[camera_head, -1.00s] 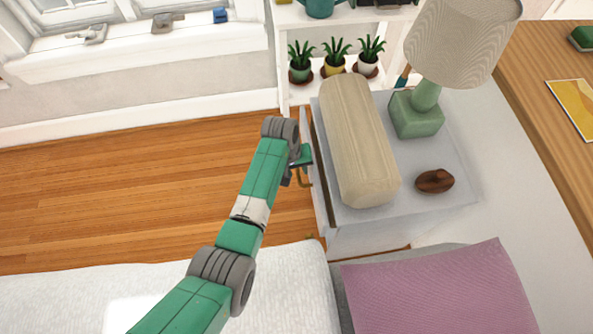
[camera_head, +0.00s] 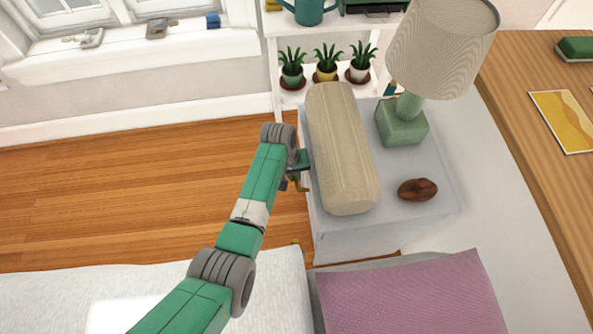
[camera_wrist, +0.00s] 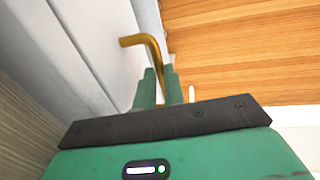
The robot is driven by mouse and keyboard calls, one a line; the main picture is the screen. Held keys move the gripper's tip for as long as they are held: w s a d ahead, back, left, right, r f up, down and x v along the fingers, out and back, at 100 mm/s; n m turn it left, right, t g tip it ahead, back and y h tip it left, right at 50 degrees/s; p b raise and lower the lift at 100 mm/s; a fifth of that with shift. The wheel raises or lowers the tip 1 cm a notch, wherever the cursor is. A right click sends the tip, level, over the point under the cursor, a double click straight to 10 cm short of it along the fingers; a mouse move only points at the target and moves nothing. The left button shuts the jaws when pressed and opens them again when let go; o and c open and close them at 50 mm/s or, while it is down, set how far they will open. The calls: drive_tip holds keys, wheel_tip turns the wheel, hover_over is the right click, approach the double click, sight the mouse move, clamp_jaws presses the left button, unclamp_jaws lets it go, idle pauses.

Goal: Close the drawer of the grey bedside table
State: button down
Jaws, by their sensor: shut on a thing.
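The grey bedside table (camera_head: 388,168) stands right of my arm. Its drawer front is on the left side, and no dark gap shows along the top edge there now. The drawer front (camera_wrist: 92,40) fills the upper left of the wrist view. A bent brass handle (camera_wrist: 150,42) sticks out from it. My gripper (camera_wrist: 160,88) is shut on the handle, with the two green fingertips around its lower part. In the head view my gripper (camera_head: 303,160) is close against the drawer side, and little of the handle shows.
A beige bolster (camera_head: 342,150), a green-based lamp (camera_head: 402,122) and a brown object (camera_head: 418,190) lie or stand on the table. Potted plants (camera_head: 326,68) stand on a white shelf behind. A bed with a pink pillow (camera_head: 410,295) is in front. Wooden floor (camera_head: 120,180) is clear at left.

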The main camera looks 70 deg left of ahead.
drive_tip(key=shift+w+d+f, duration=0.1)
drive_tip(key=c, duration=1.9)
unclamp_jaws()
drive_tip(key=o, duration=0.4)
drive_tip(key=shift+w, duration=0.25)
drive_tip(key=shift+s, duration=0.15)
drive_tip(key=r+p, duration=0.1)
drive_tip(key=r, duration=0.1)
drive_tip(key=s+r+p, duration=0.1)
drive_tip(key=r+p, duration=0.1)
drive_tip(key=r, duration=0.1)
drive_tip(key=r+p, duration=0.1)
drive_tip(key=r, duration=0.1)
drive_tip(key=shift+s+a+r, duration=0.2)
drive_tip(key=shift+s+r, duration=0.05)
drive_tip(key=shift+r, duration=0.15)
